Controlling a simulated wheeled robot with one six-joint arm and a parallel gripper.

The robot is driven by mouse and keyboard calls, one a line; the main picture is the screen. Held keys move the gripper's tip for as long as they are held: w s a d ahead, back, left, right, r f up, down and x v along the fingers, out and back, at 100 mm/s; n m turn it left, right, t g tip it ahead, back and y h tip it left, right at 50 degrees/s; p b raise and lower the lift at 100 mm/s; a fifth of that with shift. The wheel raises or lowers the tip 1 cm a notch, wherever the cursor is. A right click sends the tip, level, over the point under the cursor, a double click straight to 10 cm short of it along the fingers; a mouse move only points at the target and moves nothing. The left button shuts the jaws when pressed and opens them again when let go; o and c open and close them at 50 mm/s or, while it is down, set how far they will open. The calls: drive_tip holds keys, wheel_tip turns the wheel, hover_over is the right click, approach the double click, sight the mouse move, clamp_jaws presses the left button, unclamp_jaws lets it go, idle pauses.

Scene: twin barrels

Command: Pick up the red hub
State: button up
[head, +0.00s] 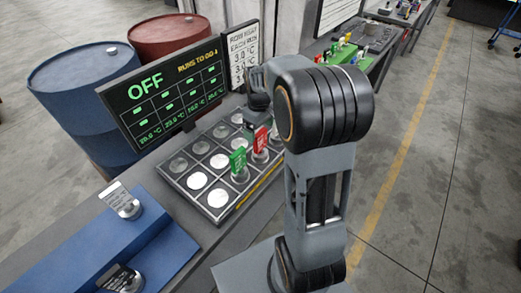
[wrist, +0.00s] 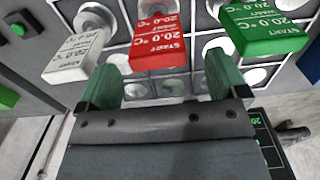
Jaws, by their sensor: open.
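The red hub (head: 261,139) is an upright red block marked START and 20.0 °C, standing on the grey rack of round wells (head: 216,219). In the wrist view the red hub (wrist: 160,40) lies just beyond my gripper (wrist: 168,80), roughly centred between its two green fingertips. My gripper is open and empty, with clear space between the fingers. A green hub (head: 238,163) stands in front of the red one in the head view and at upper right in the wrist view (wrist: 264,29). A white hub (wrist: 76,52) is on the left in the wrist view. My arm hides part of the rack's right side in the head view.
A screen (head: 165,98) reading OFF stands behind the rack, with blue (head: 85,105) and red (head: 168,38) barrels beyond. Free floor lies to the right.

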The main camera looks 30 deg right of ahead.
sight(260, 138)
drive_tip(key=shift+d+f+p, duration=0.15)
drive_tip(key=shift+f+p, duration=0.45)
drive_tip(key=shift+f, duration=2.15)
clamp_jaws()
